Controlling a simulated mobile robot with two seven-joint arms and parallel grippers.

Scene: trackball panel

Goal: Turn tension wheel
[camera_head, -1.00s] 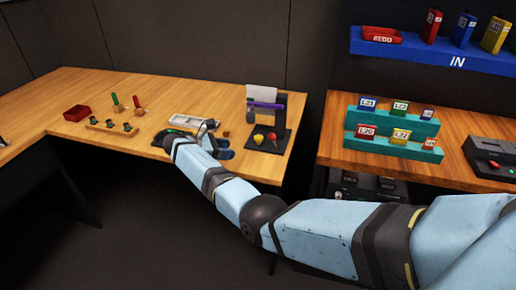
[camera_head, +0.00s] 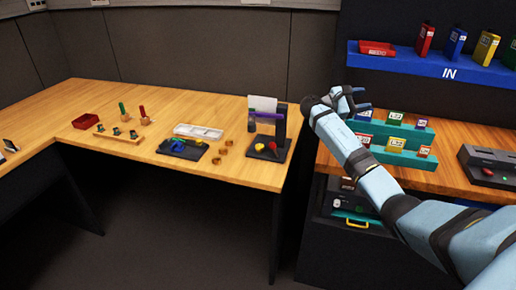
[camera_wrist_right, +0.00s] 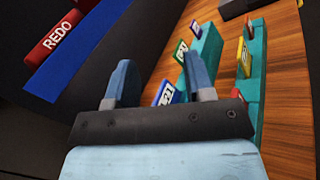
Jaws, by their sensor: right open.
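I cannot tell for sure which part is the tension wheel. A dark panel (camera_head: 166,152) with blue, green and yellow parts lies on the wooden desk. To its right, near the desk's right end, stands a black device (camera_head: 282,150) with a purple bar and small red and yellow parts at its base. My right gripper (camera_head: 356,101) is away from both, to the right, in front of the teal card rack. In the right wrist view, its two blue-grey fingers (camera_wrist_right: 160,82) are spread apart with nothing between them. My left gripper is not in view.
The teal rack (camera_head: 400,158) holds several labelled cards, close to my right gripper. Above it is a blue "IN" shelf (camera_head: 430,66) with coloured boxes. A white tray (camera_head: 198,132), wooden cubes (camera_head: 223,152) and a red box (camera_head: 86,121) are on the desk. The desk's front strip is clear.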

